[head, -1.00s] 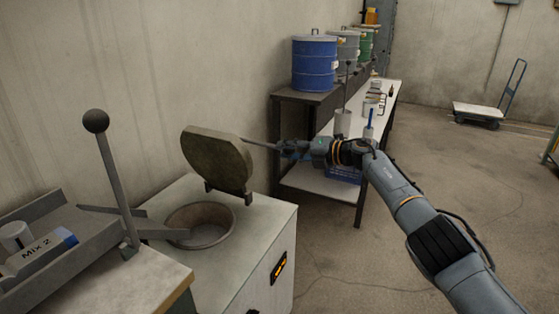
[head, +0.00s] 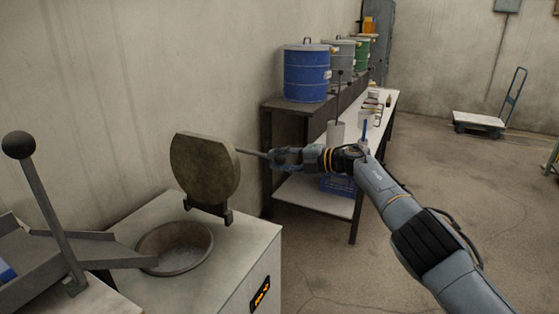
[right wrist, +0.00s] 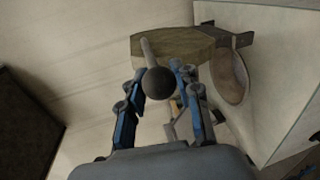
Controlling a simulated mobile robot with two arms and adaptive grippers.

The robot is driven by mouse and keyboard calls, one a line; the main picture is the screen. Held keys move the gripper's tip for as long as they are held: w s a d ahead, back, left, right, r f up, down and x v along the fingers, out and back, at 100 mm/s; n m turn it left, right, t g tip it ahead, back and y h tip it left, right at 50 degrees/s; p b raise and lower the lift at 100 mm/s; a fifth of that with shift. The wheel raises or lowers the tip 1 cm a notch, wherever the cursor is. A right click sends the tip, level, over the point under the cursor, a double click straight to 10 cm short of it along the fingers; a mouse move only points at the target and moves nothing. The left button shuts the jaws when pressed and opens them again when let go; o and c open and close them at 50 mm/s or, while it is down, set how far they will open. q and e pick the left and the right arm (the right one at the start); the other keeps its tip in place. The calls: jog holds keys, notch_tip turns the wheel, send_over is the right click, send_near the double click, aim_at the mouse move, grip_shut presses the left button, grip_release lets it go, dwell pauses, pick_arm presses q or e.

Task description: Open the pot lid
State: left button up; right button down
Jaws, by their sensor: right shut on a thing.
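The pot lid (head: 204,167) is a thick, dull olive-brown disc, standing nearly upright on its hinge at the back edge of the pot. The pot (head: 174,250) is a round opening in a pale cabinet top, uncovered, with its inside showing. My right gripper (head: 272,157) is shut on the lid handle (head: 252,153), a thin rod sticking out from the lid. In the right wrist view, the handle's dark ball knob (right wrist: 158,83) sits between the fingers, with the lid (right wrist: 178,44) beyond it. My left gripper is not in view.
A lever with a black ball (head: 18,145) and a grey chute (head: 100,258) stand at the left. Behind my right gripper, a dark shelf holds a blue drum (head: 306,73) beside a white table (head: 384,112). A hand cart (head: 480,120) stands far right on open floor.

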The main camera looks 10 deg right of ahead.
jog(key=shift+d+f, duration=0.1)
jog(key=c, duration=1.3)
grip_release()
jog(key=o, duration=0.3)
jog(key=shift+s+d, duration=0.1)
jog(key=shift+s, duration=0.05)
jog(key=shift+o, duration=0.2)
jog(key=v, duration=1.2)
